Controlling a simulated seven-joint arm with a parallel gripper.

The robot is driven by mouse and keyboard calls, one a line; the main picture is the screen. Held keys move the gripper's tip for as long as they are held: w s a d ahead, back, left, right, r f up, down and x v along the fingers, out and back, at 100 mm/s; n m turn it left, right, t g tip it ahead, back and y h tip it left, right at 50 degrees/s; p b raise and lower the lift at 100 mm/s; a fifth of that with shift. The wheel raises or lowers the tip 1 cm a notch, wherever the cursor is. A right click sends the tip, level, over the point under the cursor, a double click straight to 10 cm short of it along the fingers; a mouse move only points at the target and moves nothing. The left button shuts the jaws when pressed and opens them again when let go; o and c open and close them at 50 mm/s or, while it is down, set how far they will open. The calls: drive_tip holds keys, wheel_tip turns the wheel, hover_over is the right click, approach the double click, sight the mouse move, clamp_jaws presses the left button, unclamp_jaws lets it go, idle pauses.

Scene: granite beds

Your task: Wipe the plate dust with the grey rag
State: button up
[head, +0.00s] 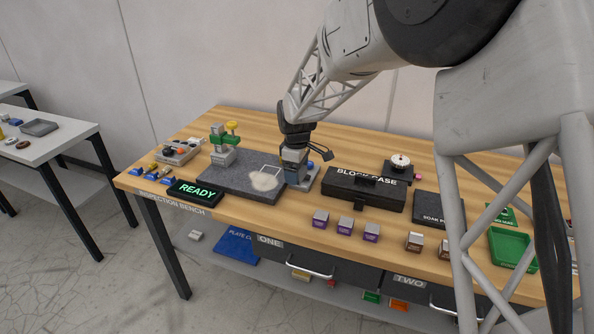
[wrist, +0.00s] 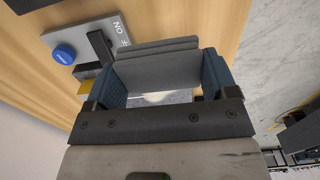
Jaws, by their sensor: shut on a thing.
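The dark grey granite plate (head: 222,176) lies on the wooden bench at the left. A pale patch of dust (head: 264,181) lies on its right part, beside a white outlined square. My gripper (head: 295,162) is over the plate's right end, just right of the dust. In the wrist view, my gripper (wrist: 160,78) is shut on the folded grey rag (wrist: 158,68), held between two blue fingers. Part of the speckled plate and a pale spot show through the gap below the rag. I cannot tell whether the rag touches the plate.
A switch panel (wrist: 92,45) with a blue button stands close by my gripper. The black block case (head: 362,190) is to the right. The READY sign (head: 195,193) is at the plate's front left, and a green and yellow fixture (head: 224,145) stands at its back left.

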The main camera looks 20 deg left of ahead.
drive_tip(key=w+a, duration=0.3)
drive_tip(key=a, duration=0.5)
drive_tip(key=w+a+r, duration=0.1)
drive_tip(key=w+a, duration=0.2)
drive_tip(key=a, duration=0.6)
drive_tip(key=shift+a, duration=0.15)
drive_tip(key=shift+f, duration=0.1)
